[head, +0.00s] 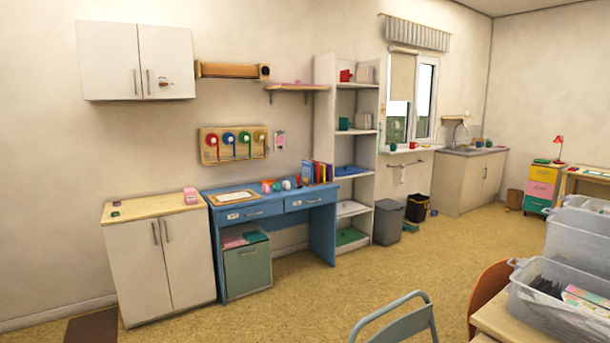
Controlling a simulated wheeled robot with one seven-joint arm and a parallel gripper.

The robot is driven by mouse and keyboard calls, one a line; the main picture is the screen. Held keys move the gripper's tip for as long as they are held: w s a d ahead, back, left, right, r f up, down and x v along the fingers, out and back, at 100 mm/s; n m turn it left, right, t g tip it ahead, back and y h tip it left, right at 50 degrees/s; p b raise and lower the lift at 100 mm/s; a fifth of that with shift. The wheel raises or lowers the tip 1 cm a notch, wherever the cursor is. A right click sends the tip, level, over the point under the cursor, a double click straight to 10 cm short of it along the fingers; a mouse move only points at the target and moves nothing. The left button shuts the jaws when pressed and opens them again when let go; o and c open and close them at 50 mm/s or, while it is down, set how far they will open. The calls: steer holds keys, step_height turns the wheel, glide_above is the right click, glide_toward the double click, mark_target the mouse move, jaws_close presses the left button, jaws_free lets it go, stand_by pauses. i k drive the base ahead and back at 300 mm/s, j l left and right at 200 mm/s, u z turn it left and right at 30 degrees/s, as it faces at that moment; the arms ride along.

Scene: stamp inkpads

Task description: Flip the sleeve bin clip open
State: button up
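A clear plastic bin (540,318) stands on a light wooden table at the lower right, cut off by the picture's edge. It looks open at the top and holds dark, sleeve-like items (547,287) and colourful flat pieces (585,299). I cannot tell for sure that it is the sleeve bin. A small pale part shows at its left rim corner (519,263); whether this is a clip, and how it is set, is too small to tell. My gripper is not in view.
More clear bins (582,222) stand behind it. An orange chair (488,296) and a grey-green chair (398,322) stand left of the table (492,318). A blue desk (272,216), white cabinet (160,262) and shelf unit line the far wall. The floor between (310,305) is mostly clear.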

mark_target(571, 197)
steer(key=i+j+u, duration=0.5)
steer(key=i, duration=0.5)
steer(key=i+u, duration=0.45)
steer(key=i, duration=0.55)
steer(key=i+z, duration=0.15)
steer(key=i, duration=0.45)
steer(key=i+j+z, duration=0.15)
steer(key=i, duration=0.5)
steer(key=i+j+z, duration=0.1)
steer(key=i, duration=0.5)
steer(key=i+l+z, duration=0.15)
steer(key=i+z, duration=0.15)
steer(key=z, duration=0.15)
steer(key=i+z, duration=0.65)
steer(key=z, duration=0.25)
steer(key=i+j+z, duration=0.2)
steer(key=z, duration=0.3)
steer(key=i+l+z, duration=0.1)
steer(key=i+z, duration=0.45)
steer(key=z, duration=0.3)
steer(key=i+j+z, duration=0.1)
steer(key=i+z, duration=0.3)
steer(key=i+j+z, duration=0.15)
steer(key=z, duration=0.25)
steer(key=i+j+z, duration=0.35)
steer(key=k, duration=0.1)
